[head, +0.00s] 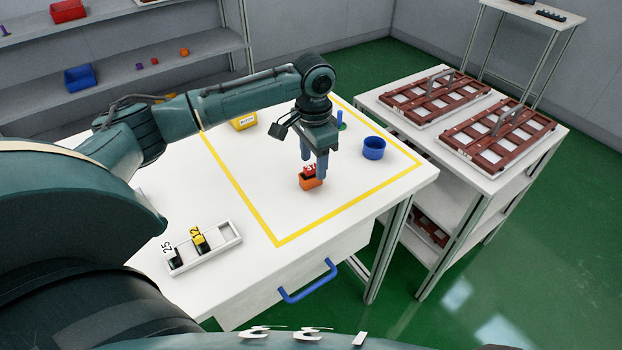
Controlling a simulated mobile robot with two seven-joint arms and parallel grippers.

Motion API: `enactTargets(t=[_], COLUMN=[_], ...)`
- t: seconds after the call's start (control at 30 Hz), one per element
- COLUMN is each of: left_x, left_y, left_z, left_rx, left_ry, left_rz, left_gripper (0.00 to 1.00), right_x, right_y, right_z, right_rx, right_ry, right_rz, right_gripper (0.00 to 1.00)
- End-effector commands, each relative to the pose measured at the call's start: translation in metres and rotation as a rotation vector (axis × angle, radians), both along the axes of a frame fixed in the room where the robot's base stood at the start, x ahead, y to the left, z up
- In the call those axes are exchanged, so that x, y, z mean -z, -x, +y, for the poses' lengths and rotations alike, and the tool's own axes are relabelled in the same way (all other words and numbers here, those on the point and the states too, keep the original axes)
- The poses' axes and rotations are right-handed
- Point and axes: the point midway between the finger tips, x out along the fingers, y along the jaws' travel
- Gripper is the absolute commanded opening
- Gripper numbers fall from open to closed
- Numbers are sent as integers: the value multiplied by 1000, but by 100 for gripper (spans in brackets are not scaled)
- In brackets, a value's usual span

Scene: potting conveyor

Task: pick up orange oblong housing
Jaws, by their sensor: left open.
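The orange housing (311,184) sits on the white table inside the yellow outline, with a dark and red part with white marking (309,169) showing at its top. My left gripper (313,164) points straight down over it, open, with its fingertips on either side of the upper part. I cannot tell whether the fingers touch it. My right gripper is not in view.
A blue round container (374,148) stands right of the gripper. A yellow box (243,121) and a green and blue item (341,121) are behind. A white tray (203,247) with two numbered parts lies at the front left. The outlined area's front is clear.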

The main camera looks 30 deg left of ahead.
Motion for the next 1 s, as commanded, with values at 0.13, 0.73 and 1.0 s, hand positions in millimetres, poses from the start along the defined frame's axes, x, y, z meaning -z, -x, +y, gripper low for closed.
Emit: enactTargets(t=[0.13,0.73,1.0], left_x=[24,40,40], left_y=[2,1,1], left_z=[6,6,5], left_rx=[-1,0,0], left_ry=[-1,-1,-1], left_rz=[4,0,0], left_gripper=[51,35,12], right_x=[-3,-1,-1], right_y=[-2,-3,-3], right_z=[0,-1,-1], right_rx=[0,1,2], right_ry=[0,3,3], right_rz=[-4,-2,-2], right_gripper=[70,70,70])
